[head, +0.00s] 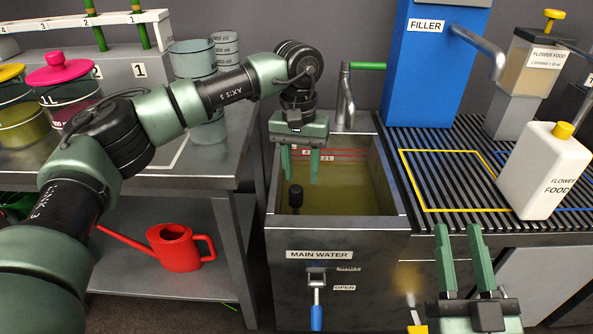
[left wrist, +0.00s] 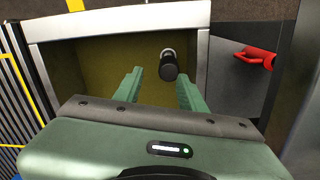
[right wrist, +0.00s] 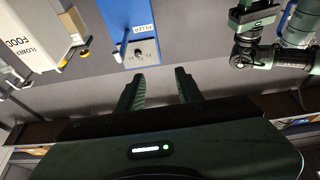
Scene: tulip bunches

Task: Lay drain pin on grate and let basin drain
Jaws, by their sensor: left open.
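The drain pin (head: 296,194) is a dark upright pin with a black knob standing in the basin (head: 402,226). The basin holds yellow-green water; the pin's foot is hidden in it. My left gripper (head: 300,170) is open and empty over the basin, fingers pointing down. In the left wrist view, the pin's black knob (left wrist: 169,66) lies just beyond the fingertips, near the right finger and apart from both. The dark slatted grate (head: 420,172) is right of the basin. My right gripper (head: 459,236) is open and empty in front of the grate.
A white flower food bottle (head: 547,170) stands on the grate at right. The blue filler (head: 422,70) stands behind. A tap (head: 346,97) rises at the basin's back. A blue-handled lever (head: 316,312) is on the basin front. A red watering can (head: 175,248) sits on the lower left shelf.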

